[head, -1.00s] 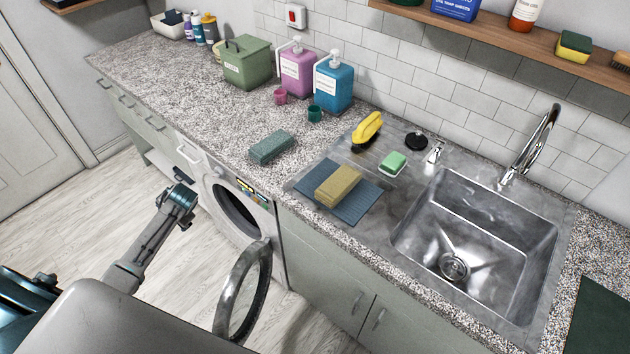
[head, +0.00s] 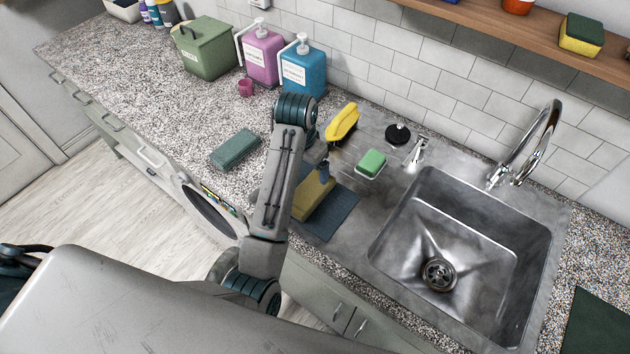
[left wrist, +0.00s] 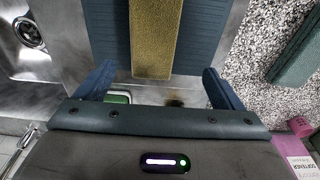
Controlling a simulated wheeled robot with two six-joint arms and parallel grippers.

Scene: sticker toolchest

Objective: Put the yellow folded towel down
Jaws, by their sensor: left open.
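The yellow folded towel (head: 311,194) lies on the blue ribbed mat (head: 340,214) at the left of the sink's drainer, partly hidden behind my left arm. In the left wrist view the towel (left wrist: 154,38) runs lengthwise on the mat (left wrist: 106,30). My left gripper (left wrist: 158,76) is open, one finger to either side of the towel's line, with clear gaps. In the head view one finger of the left gripper (head: 323,170) shows by the towel's far end; the rest is hidden by the arm. I cannot tell whether it touches the towel. My right gripper is not in view.
A dark green folded cloth or block (head: 235,148) lies left on the counter. A yellow brush (head: 342,122) and a green sponge (head: 372,163) are behind the mat. The empty sink (head: 460,255) and faucet (head: 530,140) are right. Pink (head: 262,55) and blue (head: 303,72) dispensers stand behind.

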